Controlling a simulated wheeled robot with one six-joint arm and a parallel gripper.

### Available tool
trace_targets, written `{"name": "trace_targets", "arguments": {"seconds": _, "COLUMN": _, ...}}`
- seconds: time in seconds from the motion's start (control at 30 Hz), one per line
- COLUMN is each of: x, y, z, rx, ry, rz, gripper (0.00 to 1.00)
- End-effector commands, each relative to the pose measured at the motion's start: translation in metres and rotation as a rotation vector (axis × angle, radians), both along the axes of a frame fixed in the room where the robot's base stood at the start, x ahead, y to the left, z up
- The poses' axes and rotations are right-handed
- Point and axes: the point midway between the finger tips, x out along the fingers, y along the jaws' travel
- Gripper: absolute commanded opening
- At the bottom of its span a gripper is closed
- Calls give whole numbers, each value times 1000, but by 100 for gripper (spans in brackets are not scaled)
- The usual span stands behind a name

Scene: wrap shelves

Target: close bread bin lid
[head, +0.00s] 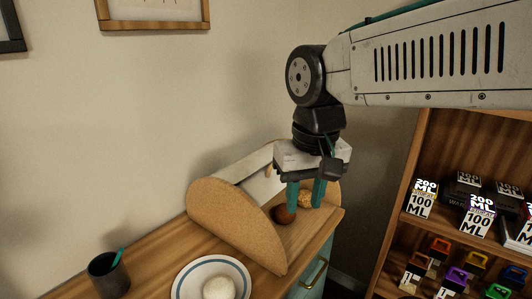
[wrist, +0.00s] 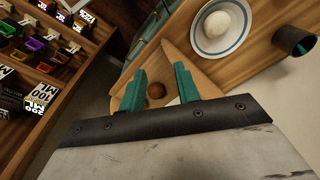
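The bread bin (head: 235,222) stands on the wooden counter, with cork-coloured rounded side panels. Its white lid (head: 232,169) is at the upper back and the front is open. A small wooden piece, perhaps the lid handle (head: 268,171), shows at the lid's edge, partly behind my gripper. A brown roll (head: 282,214) and a lighter roll (head: 305,199) are in the bin. My gripper (head: 305,207) points down at the bin's open front, its teal fingers apart. In the wrist view, the brown roll (wrist: 156,90) appears between the fingers, with nothing gripped.
A striped plate (head: 190,291) with a pale round bun (head: 219,289) and a dark cup (head: 108,275) stand left of the bin. A wooden shelf (head: 412,180) with boxes and coloured items stands at the right. A teal cabinet (head: 313,277) is below the counter.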

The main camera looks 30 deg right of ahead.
Motion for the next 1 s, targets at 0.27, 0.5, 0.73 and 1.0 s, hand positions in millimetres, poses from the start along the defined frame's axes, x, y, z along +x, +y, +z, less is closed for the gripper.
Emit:
{"name": "trace_targets", "arguments": {"seconds": 0.27, "x": 136, "y": -51, "z": 42, "rx": 39, "ry": 48, "rz": -534, "gripper": 32}}
{"name": "trace_targets", "arguments": {"seconds": 0.5, "x": 215, "y": -94, "z": 42, "rx": 57, "ry": 72, "rz": -852, "gripper": 32}}
{"name": "trace_targets", "arguments": {"seconds": 0.73, "x": 235, "y": -106, "z": 34, "rx": 61, "ry": 76, "rz": -944, "gripper": 32}}
{"name": "trace_targets", "arguments": {"seconds": 1.0, "x": 235, "y": -105, "z": -8, "rx": 61, "ry": 79, "rz": -943, "gripper": 32}}
